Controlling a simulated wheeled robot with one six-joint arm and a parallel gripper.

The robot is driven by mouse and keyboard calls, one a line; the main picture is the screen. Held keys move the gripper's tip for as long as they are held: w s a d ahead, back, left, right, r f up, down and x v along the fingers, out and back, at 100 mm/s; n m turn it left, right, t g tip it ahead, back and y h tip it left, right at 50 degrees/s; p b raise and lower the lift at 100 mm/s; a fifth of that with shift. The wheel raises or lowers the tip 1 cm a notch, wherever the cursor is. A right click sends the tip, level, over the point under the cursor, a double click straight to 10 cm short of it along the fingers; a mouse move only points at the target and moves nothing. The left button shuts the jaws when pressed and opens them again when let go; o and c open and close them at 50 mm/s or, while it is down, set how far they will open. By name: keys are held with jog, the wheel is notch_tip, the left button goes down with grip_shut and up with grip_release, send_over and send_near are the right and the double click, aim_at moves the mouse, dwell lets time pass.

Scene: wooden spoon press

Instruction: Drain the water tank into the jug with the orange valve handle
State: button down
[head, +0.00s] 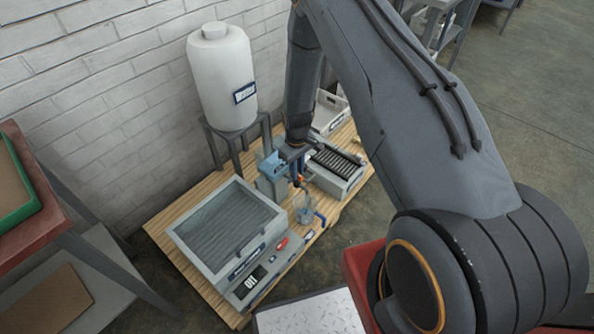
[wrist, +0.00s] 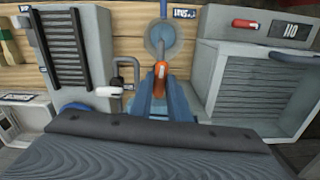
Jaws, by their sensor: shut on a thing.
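The white water tank (head: 222,80) stands upright on a grey stand at the back, against the brick wall. The orange valve handle (wrist: 161,70) shows between my fingertips in the wrist view. My gripper (wrist: 160,84) has blue fingers and is shut on this handle; it also shows in the head view (head: 297,172). The clear jug (head: 304,213) stands on the wooden bench just in front of the valve. In the wrist view the jug (wrist: 153,42) is seen from above, beyond the handle. My fingers hide part of the valve, and I cannot tell the water level.
A grey basin (head: 222,225) with a red handle (head: 282,243) and a dark display is on the left of the bench. A slatted grey unit (head: 337,166) is on the right. A white-handled tap (wrist: 108,91) is close beside my fingers. Bare wooden bench (head: 162,222) shows at the left.

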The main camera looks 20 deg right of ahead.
jog(key=shift+w+r, duration=0.1)
jog(key=shift+w, duration=0.05)
jog(key=c, duration=1.7)
grip_release()
jog(key=shift+a, duration=0.15)
jog(key=shift+r+p, duration=0.35)
jog(key=shift+r, duration=3.5)
